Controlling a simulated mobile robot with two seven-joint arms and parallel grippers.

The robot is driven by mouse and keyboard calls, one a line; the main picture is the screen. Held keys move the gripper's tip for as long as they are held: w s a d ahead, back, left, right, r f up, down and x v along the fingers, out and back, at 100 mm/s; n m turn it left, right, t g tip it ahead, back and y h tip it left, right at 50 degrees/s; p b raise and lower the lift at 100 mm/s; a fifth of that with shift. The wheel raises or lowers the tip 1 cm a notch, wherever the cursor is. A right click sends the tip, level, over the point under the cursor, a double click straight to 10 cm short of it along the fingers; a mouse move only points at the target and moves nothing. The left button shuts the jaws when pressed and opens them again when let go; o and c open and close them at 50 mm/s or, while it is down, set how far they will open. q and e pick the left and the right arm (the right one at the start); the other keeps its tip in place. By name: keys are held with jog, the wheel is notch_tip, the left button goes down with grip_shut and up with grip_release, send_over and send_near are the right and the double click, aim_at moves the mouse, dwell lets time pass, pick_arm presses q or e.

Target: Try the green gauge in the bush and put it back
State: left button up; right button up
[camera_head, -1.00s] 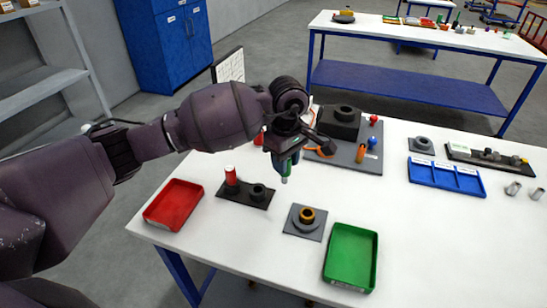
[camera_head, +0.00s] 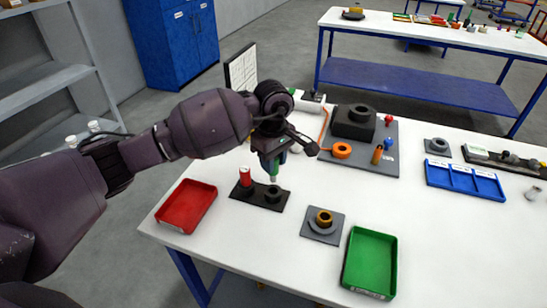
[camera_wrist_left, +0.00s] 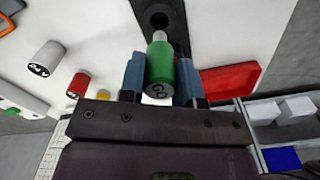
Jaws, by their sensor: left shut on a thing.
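My left gripper (camera_head: 273,160) is shut on the green gauge (camera_head: 273,171), held upright with its pale tip down. The gauge is over the empty socket (camera_head: 273,193) of the black gauge stand (camera_head: 246,197). In the left wrist view the green gauge (camera_wrist_left: 160,66) sits between the blue fingers, its tip close to the socket hole (camera_wrist_left: 158,19); I cannot tell if it touches. A red gauge (camera_head: 246,176) stands in the stand's other socket. The brass-coloured bush (camera_head: 323,216) sits on a grey plate (camera_head: 318,237) to the right. My right gripper is out of view.
A red tray (camera_head: 186,206) lies left of the stand and a green tray (camera_head: 369,263) right of the bush. Behind are a grey fixture board (camera_head: 360,163) and a blue divided tray (camera_head: 466,181). White table is clear between stand and bush.

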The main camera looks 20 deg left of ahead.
aim_at(273, 181)
pick_arm(q)
jog(key=shift+f, duration=0.75)
jog(key=shift+f+b, duration=0.75)
jog(key=shift+f, duration=0.45)
jog(key=shift+f+b, duration=0.45)
jog(key=shift+f, duration=0.8)
jog(key=o, duration=1)
jog(key=shift+r, duration=0.1)
